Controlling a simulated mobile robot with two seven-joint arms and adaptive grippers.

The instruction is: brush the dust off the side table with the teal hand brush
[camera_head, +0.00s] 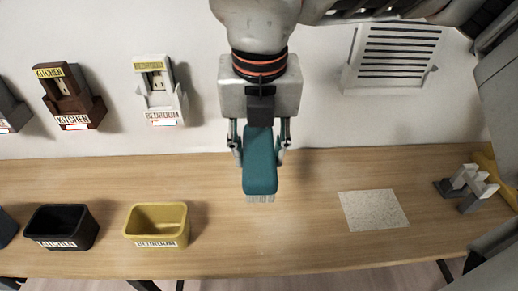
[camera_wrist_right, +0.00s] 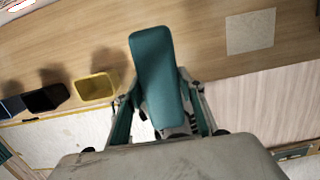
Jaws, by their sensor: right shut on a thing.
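The teal hand brush (camera_head: 260,165) is held in my right gripper (camera_head: 260,140), its pale bristles pointing down at the table. It also shows in the right wrist view (camera_wrist_right: 157,75), between the two fingers of my right gripper (camera_wrist_right: 165,115). The wooden side table (camera_head: 290,235) runs along the wall. A speckled pale square patch (camera_head: 373,210), which looks like dust, lies on it to the right of the brush and apart from it; the patch also shows in the right wrist view (camera_wrist_right: 250,31). Whether the bristles touch the wood I cannot tell. My left gripper is not in view.
A yellow bin (camera_head: 157,225) and a black bin (camera_head: 62,227) stand on the table at the left. Grey-and-white blocks (camera_head: 467,187) stand at the right end. Labelled holders (camera_head: 158,92) and a vent (camera_head: 395,60) are on the wall. Wood around the patch is clear.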

